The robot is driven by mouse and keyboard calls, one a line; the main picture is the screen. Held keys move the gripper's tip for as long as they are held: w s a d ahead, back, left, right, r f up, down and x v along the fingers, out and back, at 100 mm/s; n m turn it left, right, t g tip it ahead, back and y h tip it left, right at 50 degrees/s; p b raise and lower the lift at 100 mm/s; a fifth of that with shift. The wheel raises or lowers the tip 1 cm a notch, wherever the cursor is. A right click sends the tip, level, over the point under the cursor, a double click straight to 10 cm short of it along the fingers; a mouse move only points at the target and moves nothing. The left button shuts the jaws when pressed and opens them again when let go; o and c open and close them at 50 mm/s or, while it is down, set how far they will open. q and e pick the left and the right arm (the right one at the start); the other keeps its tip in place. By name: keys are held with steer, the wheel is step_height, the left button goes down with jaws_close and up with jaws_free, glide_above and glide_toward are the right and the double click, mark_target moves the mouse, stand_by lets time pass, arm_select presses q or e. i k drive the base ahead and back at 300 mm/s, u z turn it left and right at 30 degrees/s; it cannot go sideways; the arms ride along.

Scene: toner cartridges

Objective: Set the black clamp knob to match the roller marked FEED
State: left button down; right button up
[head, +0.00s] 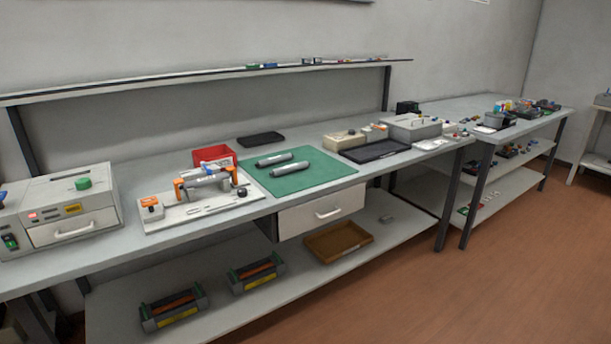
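A white fixture plate (195,211) lies on the workbench, left of the green mat. On it a grey cylindrical part (205,178) sits between orange clamp pieces. A small dark knob-like part (242,192) is at the fixture's right end. An orange and white block (151,208) with a dark spot on top is at its left end. I cannot tell the knob's setting. Two grey rollers (274,159) (290,169) lie side by side on the green mat (310,180). No FEED marking is legible at this distance. Neither gripper is in view.
A grey machine (75,190) with a green knob stands at the left. A red bin (214,153) is behind the fixture. A black tray (374,151) and boxes are to the right. Cartridges (173,306) and a brown tray (338,241) rest on the lower shelf. The floor in front is clear.

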mark_target(242, 192)
steer(key=z, duration=0.25)
steer(key=i, duration=0.9)
steer(key=u, duration=0.85)
steer(key=i, duration=0.55)
steer(key=u, duration=0.6)
